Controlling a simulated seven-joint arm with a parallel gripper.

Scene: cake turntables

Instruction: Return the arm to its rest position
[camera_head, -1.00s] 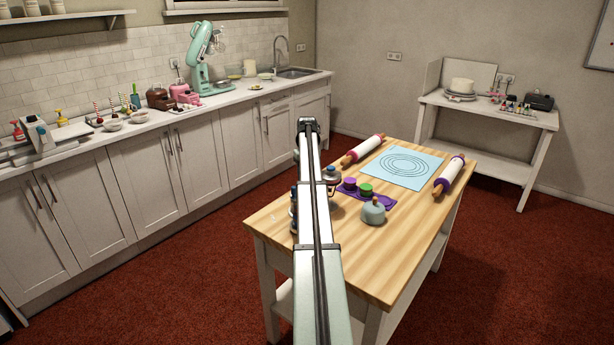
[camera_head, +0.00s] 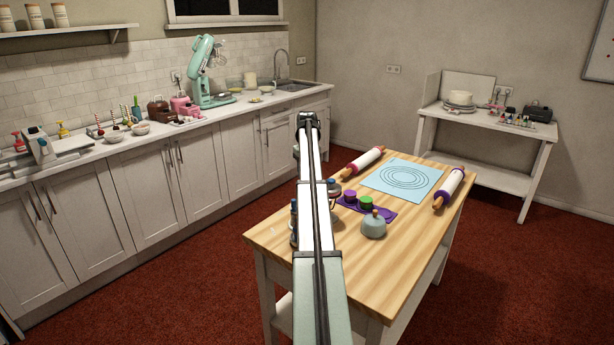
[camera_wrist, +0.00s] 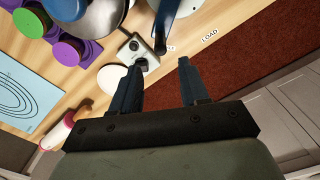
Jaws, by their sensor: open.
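My gripper (camera_wrist: 160,85) shows in the wrist view with its two dark blue fingers apart and nothing between them. It is over the edge of the wooden work table, and the red floor lies beyond. In the head view my arm stretches forward past the left part of the wooden table (camera_head: 400,262), and its far end hides the gripper there.
On the table are a blue mat (camera_head: 403,178), two rolling pins (camera_head: 364,161) (camera_head: 449,188), a purple tray with purple and green round pieces, and a grey domed item (camera_head: 373,225). Close to my fingers is a small grey device (camera_wrist: 138,55). A counter runs along the left wall.

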